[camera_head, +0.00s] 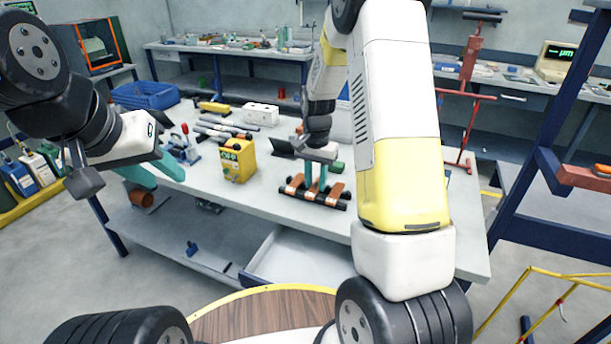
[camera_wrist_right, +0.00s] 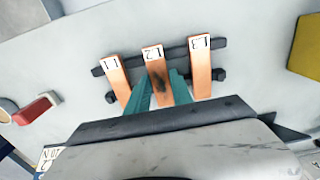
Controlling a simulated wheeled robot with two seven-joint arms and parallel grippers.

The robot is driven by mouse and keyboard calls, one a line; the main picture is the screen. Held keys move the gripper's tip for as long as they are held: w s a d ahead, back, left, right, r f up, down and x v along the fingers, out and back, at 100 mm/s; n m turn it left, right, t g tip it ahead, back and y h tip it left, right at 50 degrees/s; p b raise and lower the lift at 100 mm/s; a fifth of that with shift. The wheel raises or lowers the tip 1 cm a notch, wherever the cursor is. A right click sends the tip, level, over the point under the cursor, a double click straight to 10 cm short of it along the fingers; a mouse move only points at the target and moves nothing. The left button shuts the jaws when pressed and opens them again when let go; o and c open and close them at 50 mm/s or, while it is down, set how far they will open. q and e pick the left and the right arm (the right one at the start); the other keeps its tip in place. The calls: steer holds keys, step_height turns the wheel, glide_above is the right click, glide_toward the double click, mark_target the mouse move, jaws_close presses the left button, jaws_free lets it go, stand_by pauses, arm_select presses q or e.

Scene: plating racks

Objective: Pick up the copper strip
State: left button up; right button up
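Three copper strips lie side by side across a rack of two black bars (camera_head: 325,204). In the right wrist view they are labelled L1 (camera_wrist_right: 118,80), L2 (camera_wrist_right: 154,62) and L3 (camera_wrist_right: 200,70); L2, in the middle, has a dark stain. My right gripper (camera_head: 316,186) points down over the rack. In the right wrist view its teal fingers (camera_wrist_right: 160,82) stand on either side of L2, with a small gap visible on the right side. Whether they touch the strip is unclear. My left gripper (camera_head: 158,172) is open and empty, left of the table.
A yellow box (camera_head: 238,160) stands on the table left of the rack. Grey cylinders, a white block (camera_head: 261,114) and a blue crate (camera_head: 146,95) are further back. A dark angled panel (camera_head: 283,148) is close to the right gripper. The table's front edge is clear.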

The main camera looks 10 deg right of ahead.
jaws_close()
steer(key=shift+r, duration=0.2)
